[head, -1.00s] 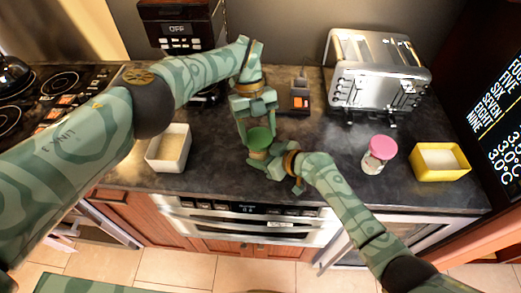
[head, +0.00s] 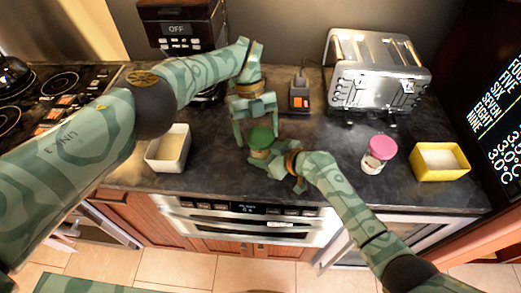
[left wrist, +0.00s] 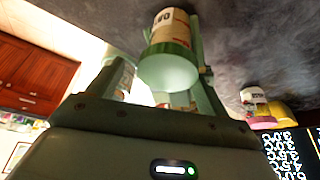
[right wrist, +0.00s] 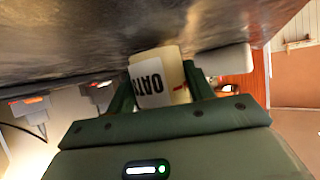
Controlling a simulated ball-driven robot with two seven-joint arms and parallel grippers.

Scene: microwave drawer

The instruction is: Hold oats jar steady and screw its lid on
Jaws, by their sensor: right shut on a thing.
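The oats jar, with a green lid (head: 261,137) on top, stands upright on the dark counter. Its label (right wrist: 153,84) shows in the right wrist view. My right gripper (head: 258,154) is shut on the jar's body, low and from the right. My left gripper (head: 257,128) is above the jar, pointing down, its fingers spread apart on either side of the lid. In the left wrist view the lid (left wrist: 168,68) lies between those open fingers. I cannot tell how tightly the lid sits.
A pink-lidded jar (head: 378,153) and a yellow container (head: 440,162) stand to the right. A white container (head: 168,148) stands to the left. A silver toaster (head: 378,72) is at the back right, a coffee machine (head: 180,28) at the back left. The counter edge is close in front.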

